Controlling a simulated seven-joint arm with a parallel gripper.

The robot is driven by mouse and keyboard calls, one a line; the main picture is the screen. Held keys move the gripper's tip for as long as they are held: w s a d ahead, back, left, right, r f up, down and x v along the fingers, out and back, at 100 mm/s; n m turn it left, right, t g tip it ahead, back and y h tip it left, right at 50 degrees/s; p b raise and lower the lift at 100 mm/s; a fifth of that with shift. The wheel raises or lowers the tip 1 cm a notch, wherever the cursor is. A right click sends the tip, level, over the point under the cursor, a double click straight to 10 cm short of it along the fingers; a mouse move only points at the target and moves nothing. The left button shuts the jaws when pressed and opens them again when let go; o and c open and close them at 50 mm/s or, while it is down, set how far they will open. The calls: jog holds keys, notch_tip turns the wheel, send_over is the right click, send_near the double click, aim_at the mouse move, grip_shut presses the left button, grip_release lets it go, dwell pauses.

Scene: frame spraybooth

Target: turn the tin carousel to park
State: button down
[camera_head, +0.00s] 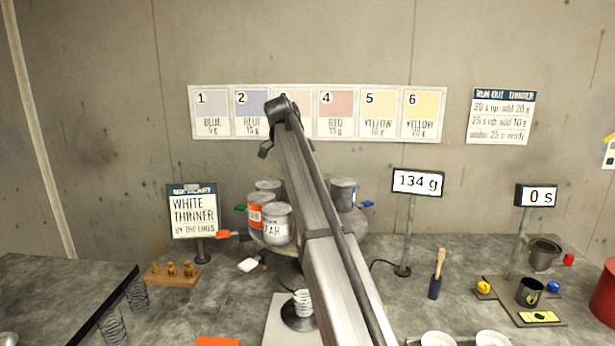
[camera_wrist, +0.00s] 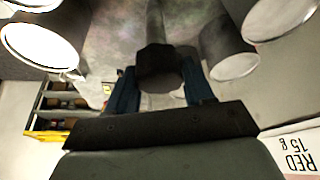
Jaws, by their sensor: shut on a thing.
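The tin carousel (camera_head: 262,242) stands at mid-table, partly hidden behind my arm. It bears a tin with an orange label (camera_head: 255,212), a pale tin with black lettering (camera_head: 277,226), a grey tin (camera_head: 269,186) behind them and a blue-labelled tin (camera_head: 343,190) on the right. Coloured tabs stick out around it: green (camera_head: 240,207), orange (camera_head: 228,234), blue (camera_head: 367,204) and white (camera_head: 248,265). In the wrist view my gripper (camera_wrist: 162,90) is shut on a dark knob (camera_wrist: 158,66) on a post between tins (camera_wrist: 40,45). My arm hides the gripper in the head view.
A thinner sign (camera_head: 194,212) stands left of the carousel, with a wooden block of brass weights (camera_head: 172,275) in front. The 134 g display (camera_head: 417,182), a brush (camera_head: 436,275) and a dark cup (camera_head: 530,291) are to the right. Numbered colour cards (camera_head: 381,113) hang behind.

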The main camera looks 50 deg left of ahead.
jog(key=shift+w+r+m+h, duration=0.15)
jog(key=shift+m+h, duration=0.25)
jog(key=shift+m, duration=0.6)
jog(key=shift+c, duration=2.2)
grip_release()
jog(key=shift+g, duration=0.3)
